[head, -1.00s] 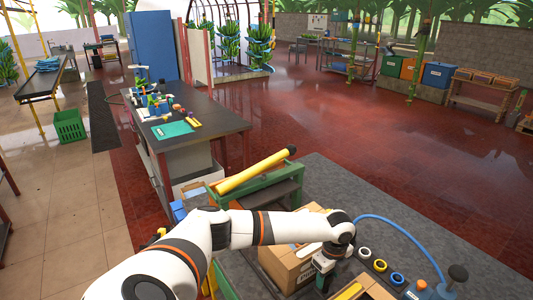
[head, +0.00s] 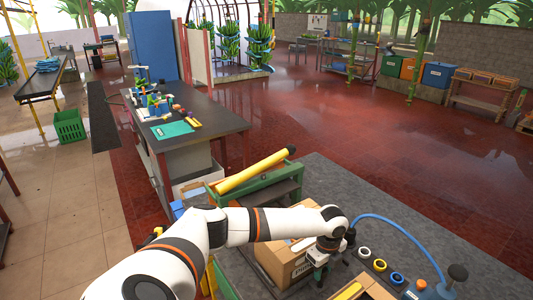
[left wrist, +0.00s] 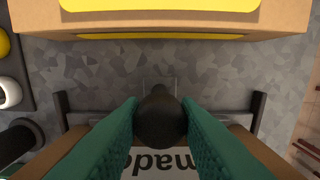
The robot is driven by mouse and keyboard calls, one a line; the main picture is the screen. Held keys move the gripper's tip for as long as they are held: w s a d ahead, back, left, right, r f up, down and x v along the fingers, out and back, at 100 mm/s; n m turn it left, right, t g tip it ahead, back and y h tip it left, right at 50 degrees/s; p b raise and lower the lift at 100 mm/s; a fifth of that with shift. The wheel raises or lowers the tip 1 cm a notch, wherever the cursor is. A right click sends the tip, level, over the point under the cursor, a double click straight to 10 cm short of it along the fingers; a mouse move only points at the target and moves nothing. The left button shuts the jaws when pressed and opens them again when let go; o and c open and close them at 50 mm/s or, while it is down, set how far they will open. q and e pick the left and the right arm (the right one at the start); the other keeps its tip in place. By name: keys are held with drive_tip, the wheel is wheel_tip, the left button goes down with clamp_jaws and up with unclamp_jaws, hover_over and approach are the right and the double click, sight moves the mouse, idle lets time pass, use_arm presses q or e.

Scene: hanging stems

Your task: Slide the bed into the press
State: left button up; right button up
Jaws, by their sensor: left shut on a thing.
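The press is the green frame (head: 236,198) with a thick yellow bar slanting over it, left of centre in the head view. The bed, a dark low tray (head: 248,262), lies in front of it and carries a cardboard carton (head: 277,263). In the left wrist view, the bed's dark upright edges (left wrist: 258,108) show at the sides, and the printed carton (left wrist: 150,165) is partly behind my fingers. My left gripper (head: 318,270) is shut on a dark round handle (left wrist: 160,118) at the carton's near right side. My right gripper is not in view.
Another open carton (head: 362,288) stands close to the right of my left gripper. Beyond it is a dark panel with coloured rings (head: 380,264) and a blue hose (head: 390,225). A dark-topped workbench (head: 205,133) stands behind the press. The red floor right of it is open.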

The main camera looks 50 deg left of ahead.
use_arm(q)
drive_tip(key=shift+w+a, duration=0.15)
drive_tip(key=shift+a, duration=1.65)
drive_tip(key=shift+w+a+b, duration=0.2)
drive_tip(key=shift+a+b, duration=0.55)
drive_tip(key=shift+a, duration=1.9)
drive_tip(key=shift+w+a+b, duration=0.15)
drive_tip(key=shift+a+b, duration=0.4)
drive_tip(key=shift+a, duration=0.85)
drive_tip(key=shift+w+a+b, duration=0.1)
drive_tip(key=shift+a+b, duration=0.45)
drive_tip(key=shift+a, duration=0.9)
